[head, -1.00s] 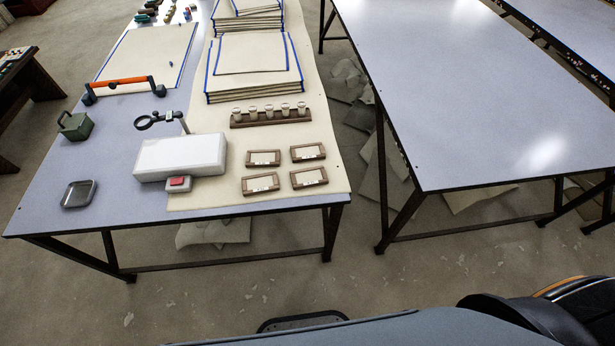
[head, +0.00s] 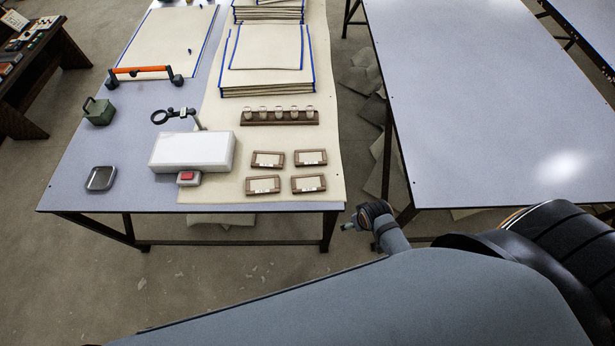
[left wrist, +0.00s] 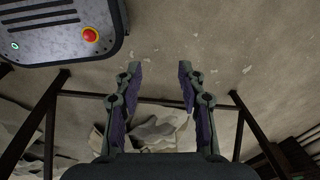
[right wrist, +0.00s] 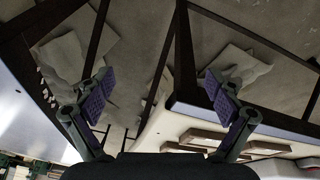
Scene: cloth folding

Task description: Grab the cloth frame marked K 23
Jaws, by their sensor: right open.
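Several small brown cloth frames with pale centres lie in two rows on the left table's near right corner: back left (head: 267,159), back right (head: 310,157), front left (head: 263,184), front right (head: 308,183). Their markings are too small to read, so I cannot tell which is K 23. Frames also show at the lower right of the right wrist view (right wrist: 222,139). My right gripper (head: 346,227) is near the table's front right corner, apart from the frames; its wrist view (right wrist: 158,85) shows it open and empty. My left gripper (left wrist: 160,72) is open and empty above the floor.
Behind the frames stand a brown rack of small jars (head: 279,118) and stacked blue-edged cloths (head: 265,75). A white box (head: 193,151), red-button device (head: 188,178) and metal tray (head: 101,178) are left. The right table (head: 480,100) is bare, with a gap between tables.

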